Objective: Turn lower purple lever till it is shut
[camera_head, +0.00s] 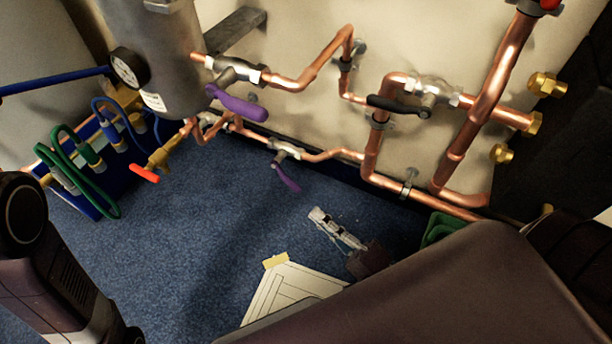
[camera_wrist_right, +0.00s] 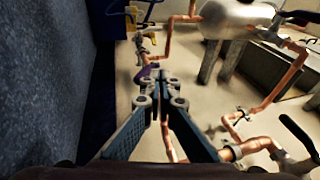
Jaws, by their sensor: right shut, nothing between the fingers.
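The lower purple lever (camera_head: 286,178) hangs from a small valve (camera_head: 285,152) on the low copper pipe in the head view. It slants down and to the right, away from the pipe line. In the right wrist view a bit of the purple lever (camera_wrist_right: 147,71) shows just beyond the fingertips, partly hidden by them. My right gripper (camera_head: 318,215) is shut and empty, below and right of the lever in the head view, apart from it. Its closed fingers also show in the wrist view (camera_wrist_right: 160,82). My left gripper is out of the head view.
An upper purple lever (camera_head: 237,104) sits by the grey tank (camera_head: 165,60). A black-handled valve (camera_head: 400,106) is on the right pipes. A blue crate with hoses (camera_head: 88,205) and a red-orange handle (camera_head: 145,174) are at left. Blue floor is open below the pipes.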

